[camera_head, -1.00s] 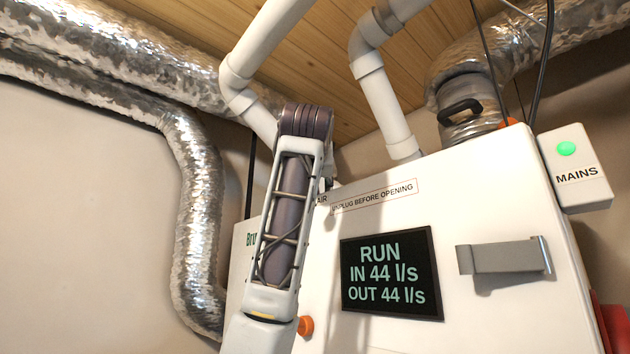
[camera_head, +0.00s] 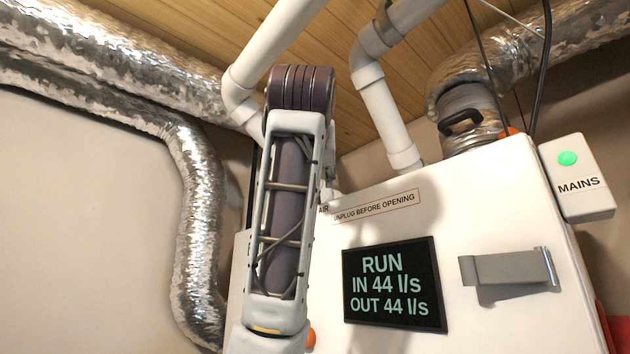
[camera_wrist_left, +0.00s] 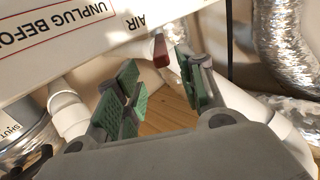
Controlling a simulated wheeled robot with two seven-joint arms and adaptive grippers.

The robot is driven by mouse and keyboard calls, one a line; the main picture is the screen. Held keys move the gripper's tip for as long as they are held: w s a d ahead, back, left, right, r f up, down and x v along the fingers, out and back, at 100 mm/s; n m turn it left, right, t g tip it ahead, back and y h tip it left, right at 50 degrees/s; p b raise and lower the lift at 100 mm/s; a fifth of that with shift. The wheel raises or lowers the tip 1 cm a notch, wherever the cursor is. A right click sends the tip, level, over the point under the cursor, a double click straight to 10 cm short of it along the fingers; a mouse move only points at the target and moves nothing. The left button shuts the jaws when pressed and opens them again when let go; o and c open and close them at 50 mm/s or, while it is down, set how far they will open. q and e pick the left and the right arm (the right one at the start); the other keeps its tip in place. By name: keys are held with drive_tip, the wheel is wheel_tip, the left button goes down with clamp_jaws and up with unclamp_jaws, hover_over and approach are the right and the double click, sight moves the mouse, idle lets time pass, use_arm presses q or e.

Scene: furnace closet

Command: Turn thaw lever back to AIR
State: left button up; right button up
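The thaw lever shows in the left wrist view as a dark red handle (camera_wrist_left: 161,50) beside the AIR label (camera_wrist_left: 135,22), at the edge of the white cabinet. My left gripper (camera_wrist_left: 157,78) is open. Its two green-padded fingers stand on either side of the line to the handle, which appears just beyond the fingertips, between them. I cannot tell whether either finger touches it. In the head view my left arm covers the lever area, and only the AIR label (camera_head: 323,210) shows beside it. My right gripper is not in view.
The white cabinet (camera_head: 480,220) carries a RUN display (camera_head: 395,284), a grey latch (camera_head: 510,268) and a MAINS box with a green light (camera_head: 577,176). White pipes (camera_head: 385,110) and silver ducts (camera_head: 195,220) crowd above and to the left.

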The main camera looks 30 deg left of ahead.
use_arm(q)
drive_tip(key=shift+v, duration=1.2)
